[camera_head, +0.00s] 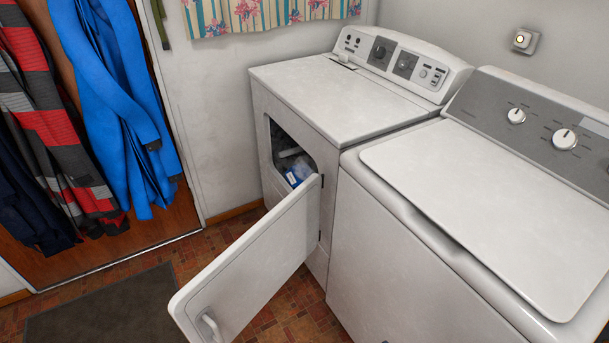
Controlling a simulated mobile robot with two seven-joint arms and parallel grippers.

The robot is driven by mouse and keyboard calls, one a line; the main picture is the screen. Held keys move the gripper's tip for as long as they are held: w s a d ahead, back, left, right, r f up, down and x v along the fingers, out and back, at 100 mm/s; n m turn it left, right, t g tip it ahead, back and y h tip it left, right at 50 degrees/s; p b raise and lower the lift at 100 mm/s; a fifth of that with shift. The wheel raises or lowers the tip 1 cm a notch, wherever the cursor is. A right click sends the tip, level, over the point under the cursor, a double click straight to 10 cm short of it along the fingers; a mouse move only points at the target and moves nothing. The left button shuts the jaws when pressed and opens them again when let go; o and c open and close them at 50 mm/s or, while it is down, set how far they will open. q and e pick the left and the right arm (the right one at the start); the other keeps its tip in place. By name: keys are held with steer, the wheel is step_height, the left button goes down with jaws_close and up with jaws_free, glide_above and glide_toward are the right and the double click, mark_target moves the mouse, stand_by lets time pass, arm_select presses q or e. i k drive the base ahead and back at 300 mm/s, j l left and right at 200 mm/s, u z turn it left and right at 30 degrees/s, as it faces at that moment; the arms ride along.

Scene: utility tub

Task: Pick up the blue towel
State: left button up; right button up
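Something blue and white (293,179) lies inside the opening of the left-hand white machine (330,95), mostly hidden behind its open door. It is too small to tell whether it is a towel. A large bright blue cloth (115,95) hangs in folds on the wooden door at the left; it looks like a garment or a towel, I cannot tell which. Neither of my grippers is in view.
The machine's white door (255,260) swings out toward me, with a handle at its lower end. A second white machine (480,190) stands at the right with its lid shut. A dark mat (105,308) lies on the tiled floor. Striped clothing (50,110) hangs far left.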

mark_target(303, 162)
steer(key=j+z, duration=0.15)
steer(key=j, duration=0.3)
steer(key=j+z, duration=0.2)
steer(key=j, duration=0.3)
steer(key=k+j+z, duration=0.15)
steer(key=j, duration=0.3)
steer(key=j+z, duration=0.15)
steer(key=j, duration=0.3)
steer(key=k+j+z, duration=0.2)
steer(key=j, duration=0.25)
steer(key=k+j+z, duration=0.15)
steer(key=j, duration=0.25)
steer(key=j+u, duration=0.15)
steer(key=u, duration=0.3)
steer(key=i+j+u, duration=0.1)
steer(key=u, duration=0.35)
steer(key=i+u, duration=0.15)
steer(key=u, duration=0.35)
steer(key=i+j+z, duration=0.15)
steer(key=i, duration=0.3)
steer(key=i+j+z, duration=0.2)
steer(key=i, duration=0.25)
steer(key=j, duration=0.05)
